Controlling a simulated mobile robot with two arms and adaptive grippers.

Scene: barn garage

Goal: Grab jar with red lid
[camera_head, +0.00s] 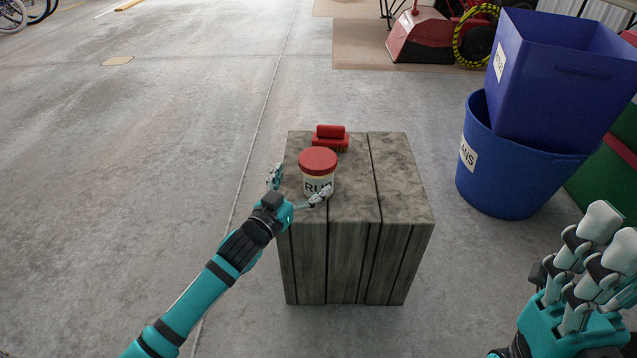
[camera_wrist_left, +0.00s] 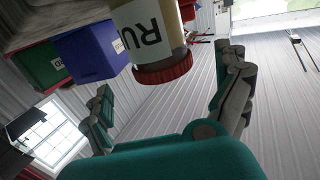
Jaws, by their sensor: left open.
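The jar with red lid (camera_head: 318,161) stands upright on a grey wooden crate (camera_head: 398,205), near its left side. It is cream-coloured with dark letters, partly hidden by a finger. My left gripper (camera_head: 298,186) is open at the jar's near left side, with one finger to the left and one in front of it. In the left wrist view, the jar (camera_wrist_left: 150,35) appears upside down between the spread fingers (camera_wrist_left: 168,82), with visible gaps beside it. My right gripper (camera_head: 585,262) is at the lower right, away from the crate; its opening is unclear.
A red brush-like object (camera_head: 331,133) lies on the crate behind the jar. Blue bins (camera_head: 500,165) stand to the right, one stacked in another. Red machinery (camera_head: 420,37) is at the back.

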